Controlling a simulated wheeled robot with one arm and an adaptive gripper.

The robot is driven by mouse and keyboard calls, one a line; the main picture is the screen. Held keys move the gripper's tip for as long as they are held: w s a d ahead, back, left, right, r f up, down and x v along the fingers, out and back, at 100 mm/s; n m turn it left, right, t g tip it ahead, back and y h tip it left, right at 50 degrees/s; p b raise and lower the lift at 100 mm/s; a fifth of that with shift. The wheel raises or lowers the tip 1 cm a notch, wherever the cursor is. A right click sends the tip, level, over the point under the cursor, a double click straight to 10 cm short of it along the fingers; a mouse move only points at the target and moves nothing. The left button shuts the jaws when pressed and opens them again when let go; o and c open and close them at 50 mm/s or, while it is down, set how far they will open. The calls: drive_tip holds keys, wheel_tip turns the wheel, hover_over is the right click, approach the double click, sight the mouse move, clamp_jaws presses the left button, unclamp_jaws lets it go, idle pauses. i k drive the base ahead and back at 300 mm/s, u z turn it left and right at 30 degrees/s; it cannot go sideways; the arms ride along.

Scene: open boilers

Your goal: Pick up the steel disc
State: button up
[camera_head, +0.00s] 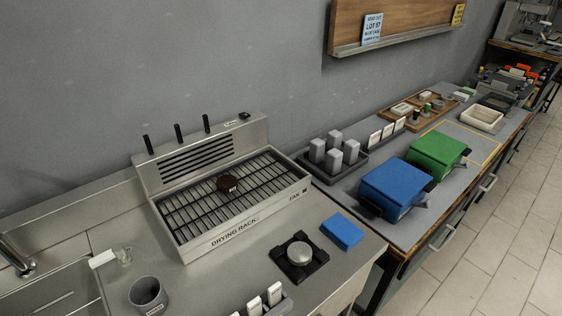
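A round silver-grey disc (299,251), which looks like the steel disc, sits on a black square holder (287,267) on the steel counter, right of centre near the bottom of the head view. Its top faces up and nothing covers it. My gripper does not show in this view.
A blue pad (342,231) lies right of the holder. A grey cup (148,295) stands at lower left. Blue (392,185) and green (437,148) boxes stand on the bench beyond.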

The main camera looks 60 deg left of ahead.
sight(226, 184)
drive_tip(key=i, duration=0.55)
drive_tip(key=u, duration=2.4)
